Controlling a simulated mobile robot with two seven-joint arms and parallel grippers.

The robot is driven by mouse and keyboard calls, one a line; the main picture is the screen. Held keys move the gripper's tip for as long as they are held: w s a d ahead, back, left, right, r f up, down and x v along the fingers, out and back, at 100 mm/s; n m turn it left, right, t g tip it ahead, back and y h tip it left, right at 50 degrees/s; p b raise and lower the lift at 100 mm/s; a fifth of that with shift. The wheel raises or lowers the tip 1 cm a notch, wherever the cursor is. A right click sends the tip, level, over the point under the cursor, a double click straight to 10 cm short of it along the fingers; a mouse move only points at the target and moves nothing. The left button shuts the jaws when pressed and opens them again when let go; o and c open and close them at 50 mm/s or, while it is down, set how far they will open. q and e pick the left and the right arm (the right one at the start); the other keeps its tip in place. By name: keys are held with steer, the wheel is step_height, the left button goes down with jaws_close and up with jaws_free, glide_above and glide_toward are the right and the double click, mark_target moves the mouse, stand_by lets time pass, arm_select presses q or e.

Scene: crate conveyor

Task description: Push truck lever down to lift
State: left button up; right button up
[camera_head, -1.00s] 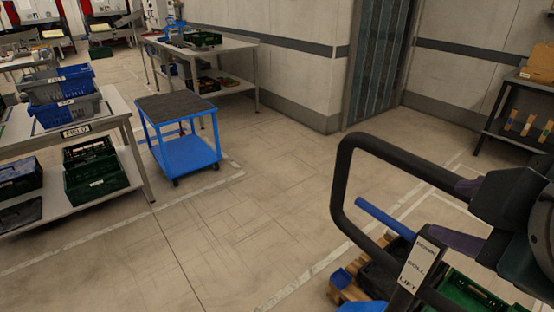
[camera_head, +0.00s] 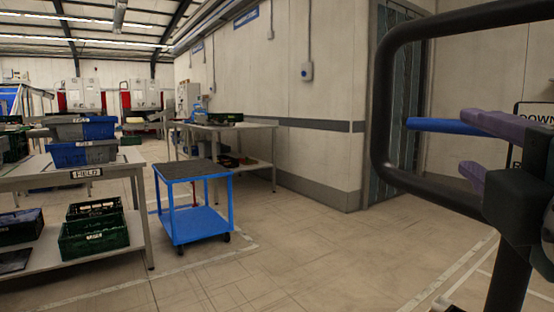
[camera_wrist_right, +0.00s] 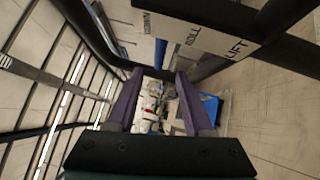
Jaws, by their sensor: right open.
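The truck's black loop handle (camera_head: 381,105) stands at the right of the head view. The blue lever (camera_head: 435,125) points left inside the loop. It also shows in the right wrist view (camera_wrist_right: 160,52), beyond and roughly between the fingertips. A label plate (camera_wrist_right: 203,34) reads ROLL and LIFT; its DOWN end shows in the head view. My right gripper (camera_head: 465,142) has purple fingers spread apart, with nothing seen held. Its upper finger overlaps the lever's right part in the head view; I cannot tell whether they touch. My left gripper is not in view.
A blue cart (camera_head: 199,222) with a dark top stands mid-floor. A table (camera_head: 120,168) with crates is at left, and another table (camera_head: 262,127) is by the wall. The floor between the cart and the truck is clear.

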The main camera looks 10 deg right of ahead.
mark_target(445, 128)
steer(key=x, duration=0.9)
steer(key=shift+w+d+p, duration=0.15)
steer(key=shift+w+p, duration=0.2)
jaws_close()
stand_by(0.9)
